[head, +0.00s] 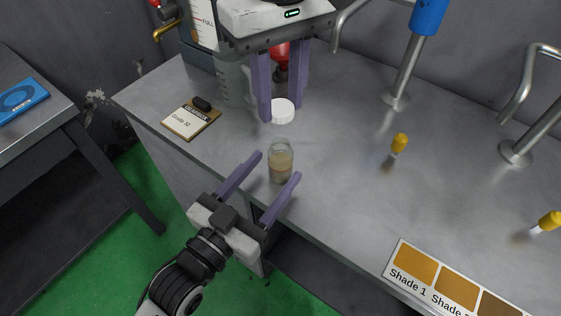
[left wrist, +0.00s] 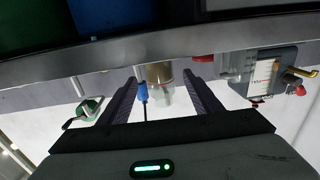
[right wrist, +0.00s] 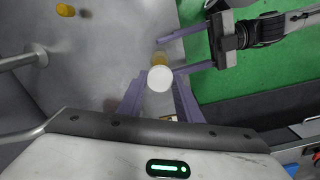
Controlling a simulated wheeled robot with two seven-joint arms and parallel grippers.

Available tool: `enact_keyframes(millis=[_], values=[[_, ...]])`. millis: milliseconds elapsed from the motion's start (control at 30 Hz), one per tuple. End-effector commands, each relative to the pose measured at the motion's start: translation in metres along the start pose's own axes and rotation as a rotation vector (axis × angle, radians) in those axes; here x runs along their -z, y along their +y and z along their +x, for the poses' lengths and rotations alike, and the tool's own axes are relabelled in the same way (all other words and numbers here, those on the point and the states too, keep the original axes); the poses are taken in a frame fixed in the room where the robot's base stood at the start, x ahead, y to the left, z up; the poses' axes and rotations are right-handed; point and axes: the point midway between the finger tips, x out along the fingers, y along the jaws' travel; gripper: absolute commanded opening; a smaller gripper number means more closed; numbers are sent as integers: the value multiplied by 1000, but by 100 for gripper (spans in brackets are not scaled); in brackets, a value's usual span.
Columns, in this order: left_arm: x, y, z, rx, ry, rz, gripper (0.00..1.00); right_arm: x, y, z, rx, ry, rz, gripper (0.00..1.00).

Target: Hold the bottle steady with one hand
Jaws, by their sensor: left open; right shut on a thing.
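The bottle (head: 281,166) is a small clear jar with cloudy tan liquid, standing upright near the bench's front edge, its top uncovered. My left gripper (head: 279,164) is open, with its fingertips on either side of the bottle; I cannot tell whether they touch it. The bottle also shows between the fingers in the left wrist view (left wrist: 159,73). My right gripper (head: 281,113) is shut on a white cap (head: 283,111), held apart from the bottle. In the right wrist view, the cap (right wrist: 160,79) hides part of the bottle.
A "Grade 32" card (head: 190,119) lies at left, near a clear jug (head: 233,84). Yellow-topped droppers (head: 399,144) are on the right side of the bench (head: 345,200). A shade card (head: 440,283) lies at the front right. Bent metal pipes (head: 403,72) rise at the back.

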Motion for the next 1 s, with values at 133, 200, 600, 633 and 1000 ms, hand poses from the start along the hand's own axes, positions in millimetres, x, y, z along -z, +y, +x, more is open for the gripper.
enact_keyframes(millis=[133,200,600,633,1000], values=[[1,0,22,0,2,0,58,0,0,0,0,0,0,11],[0,0,28,0,1,0,58,0,0,0,0,0,0,11],[0,0,36,-1,0,0,58,0,0,0,0,0,0,11],[0,0,36,-1,0,0,58,0,0,0,0,0,0,11],[0,0,36,-1,0,0,0,0,0,0,0,0,0,11]])
